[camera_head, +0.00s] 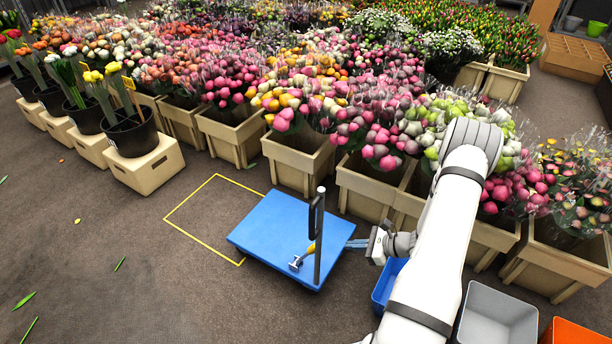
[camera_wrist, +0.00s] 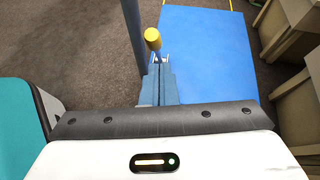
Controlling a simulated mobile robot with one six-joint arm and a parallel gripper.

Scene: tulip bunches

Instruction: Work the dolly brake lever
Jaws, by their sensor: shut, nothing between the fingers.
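The dolly is a flat blue platform (camera_head: 265,225) with a dark upright post (camera_head: 319,240) at its near right side. It also shows in the wrist view (camera_wrist: 205,50), with the post (camera_wrist: 132,30) at left. The brake lever (camera_head: 311,248) has a yellow grip and stands low beside the post, with a small metal end by the deck. In the wrist view the yellow grip (camera_wrist: 152,38) is just beyond my fingertips. My gripper (camera_head: 350,243) is right of the post, its blue fingers shut and empty. The wrist view shows the fingers (camera_wrist: 160,66) together; contact with the lever cannot be told.
A yellow floor outline (camera_head: 190,245) lies left of the dolly. Crates of tulips (camera_head: 298,165) stand behind it. A blue bin (camera_head: 385,285), a grey bin (camera_head: 497,318) and an orange bin (camera_head: 575,332) are at right. The floor at left is mostly clear.

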